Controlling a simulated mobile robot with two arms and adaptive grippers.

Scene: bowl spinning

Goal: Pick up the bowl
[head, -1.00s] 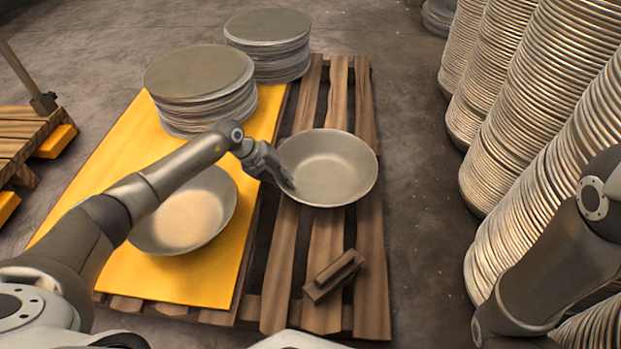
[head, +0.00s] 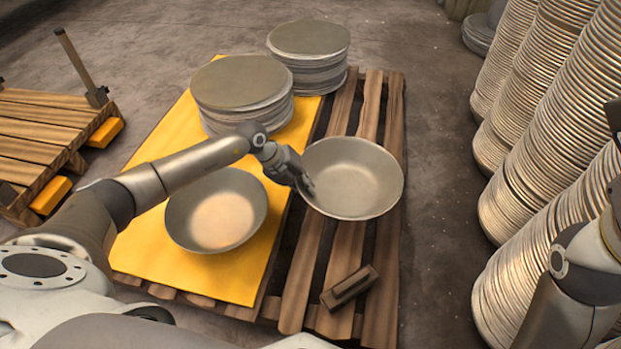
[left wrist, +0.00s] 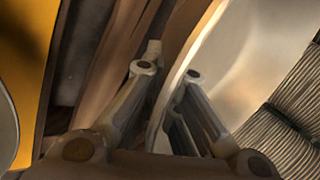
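A grey metal bowl (head: 356,180) is over the slats at the right side of the wooden pallet. A second metal bowl (head: 216,212) sits on the yellow sheet to its left. My left gripper (head: 306,184) is at the left rim of the right-hand bowl. In the left wrist view my left gripper (left wrist: 170,75) has one finger on each side of the bowl's rim (left wrist: 182,62). Its fingers lean in toward the bowl wall and look shut on it. The contact points are partly hidden. My right gripper is not in view; part of my right arm shows at the right edge.
Two stacks of metal discs, a near one (head: 243,85) and a far one (head: 308,45), stand behind the bowls. A small wooden block (head: 349,287) lies on the front slats. Tall bowl stacks (head: 545,150) line the right side. Another pallet (head: 50,130) is at left.

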